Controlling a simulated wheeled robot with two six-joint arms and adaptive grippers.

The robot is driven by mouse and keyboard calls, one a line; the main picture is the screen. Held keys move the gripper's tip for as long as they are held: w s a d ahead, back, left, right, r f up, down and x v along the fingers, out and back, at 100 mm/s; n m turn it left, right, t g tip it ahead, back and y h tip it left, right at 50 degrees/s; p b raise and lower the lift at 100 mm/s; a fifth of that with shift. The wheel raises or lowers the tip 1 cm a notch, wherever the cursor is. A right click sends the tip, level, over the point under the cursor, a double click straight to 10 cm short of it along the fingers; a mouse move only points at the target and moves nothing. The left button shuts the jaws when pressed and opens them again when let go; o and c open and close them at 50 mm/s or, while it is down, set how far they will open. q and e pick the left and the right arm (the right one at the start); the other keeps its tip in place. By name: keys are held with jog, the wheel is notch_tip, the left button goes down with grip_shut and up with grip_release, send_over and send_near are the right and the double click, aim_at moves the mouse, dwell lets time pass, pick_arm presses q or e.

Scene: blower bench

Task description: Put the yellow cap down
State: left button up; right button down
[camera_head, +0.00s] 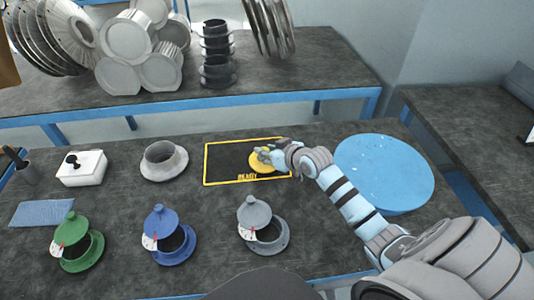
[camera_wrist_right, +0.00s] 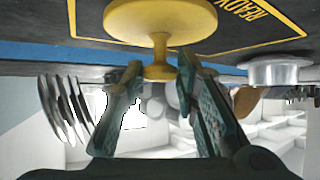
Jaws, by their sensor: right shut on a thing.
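The yellow cap (camera_head: 262,167) is at the right part of the black READY mat (camera_head: 225,162), which has a yellow border. My right gripper (camera_head: 268,154) reaches in from the right and is shut on the cap. In the right wrist view, the cap's wide disc (camera_wrist_right: 160,18) is at the top, with a stem and small knob (camera_wrist_right: 160,73) between the fingers of my right gripper (camera_wrist_right: 160,68). That view appears upside down. The disc is right at the mat, but I cannot tell whether it touches. My left gripper is not in view.
Green (camera_head: 77,248), blue (camera_head: 170,240) and grey (camera_head: 262,228) flanged housings with tilted caps stand in front. A grey flanged ring (camera_head: 163,161) and a white box (camera_head: 82,168) are left of the mat. A round blue disc (camera_head: 385,170) lies right, beneath my arm.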

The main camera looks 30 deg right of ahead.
jog(key=shift+f, duration=0.25)
jog(key=c, duration=1.2)
grip_release()
jog(key=shift+c, duration=0.2)
jog(key=shift+r, duration=0.25)
jog(key=p+v, duration=0.4)
jog(key=v, duration=0.8)
